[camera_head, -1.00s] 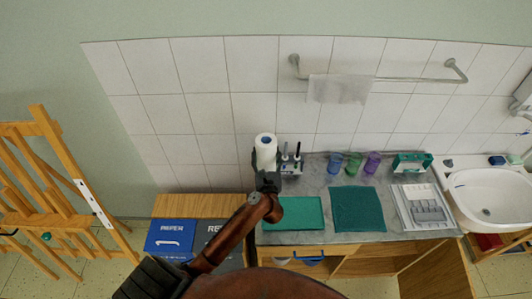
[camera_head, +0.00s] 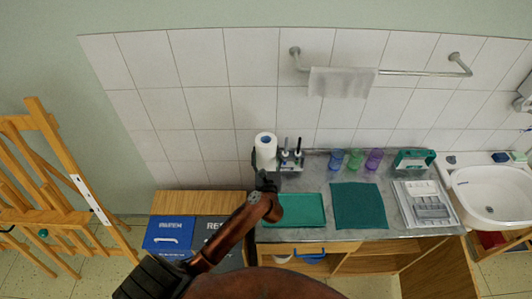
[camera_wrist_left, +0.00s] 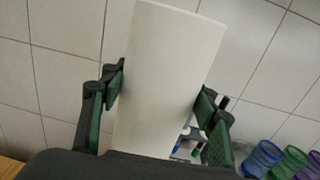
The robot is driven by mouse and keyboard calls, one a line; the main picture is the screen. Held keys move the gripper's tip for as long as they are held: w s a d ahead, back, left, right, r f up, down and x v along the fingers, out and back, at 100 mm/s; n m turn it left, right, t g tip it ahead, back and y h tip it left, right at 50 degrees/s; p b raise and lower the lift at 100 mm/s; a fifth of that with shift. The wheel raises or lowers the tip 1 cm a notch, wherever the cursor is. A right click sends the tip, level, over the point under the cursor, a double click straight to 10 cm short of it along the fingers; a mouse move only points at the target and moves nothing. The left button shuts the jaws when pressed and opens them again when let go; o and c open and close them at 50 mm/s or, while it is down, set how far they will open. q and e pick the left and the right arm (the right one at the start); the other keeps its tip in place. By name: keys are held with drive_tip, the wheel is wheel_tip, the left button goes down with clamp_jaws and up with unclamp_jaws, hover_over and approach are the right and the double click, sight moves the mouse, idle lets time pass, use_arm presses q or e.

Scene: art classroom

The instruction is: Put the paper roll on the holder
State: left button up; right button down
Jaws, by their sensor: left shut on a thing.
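The white paper roll (camera_head: 265,152) stands upright at the back left of the counter area, with a blue core at its top in the head view. It fills the middle of the left wrist view (camera_wrist_left: 165,70), tilted in that picture. My left gripper (camera_head: 267,181) is shut around the roll, with one dark green-padded finger on each side in the wrist view (camera_wrist_left: 163,98). Whether the roll's base touches the counter is hidden. My right gripper is not in view.
A pen stand (camera_head: 291,158) is close right of the roll. Several coloured cups (camera_head: 354,159), a green tray (camera_head: 300,210), a dark green cloth (camera_head: 358,206) and a grey organiser (camera_head: 425,205) occupy the counter. A sink (camera_head: 490,195) is at right, an easel (camera_head: 45,185) at left.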

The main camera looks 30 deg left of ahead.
use_arm(q)
drive_tip(key=shift+s+d, duration=0.1)
drive_tip(key=shift+f+p, duration=0.15)
drive_tip(key=shift+p, duration=0.15)
idle(0.4)
drive_tip(key=shift+f, duration=0.2)
idle(0.3)
drive_tip(key=shift+f+b, duration=2.3)
drive_tip(key=shift+f, duration=1.05)
drive_tip(key=shift+f, duration=0.1)
drive_tip(key=shift+f+b, duration=2)
drive_tip(key=shift+f, duration=0.8)
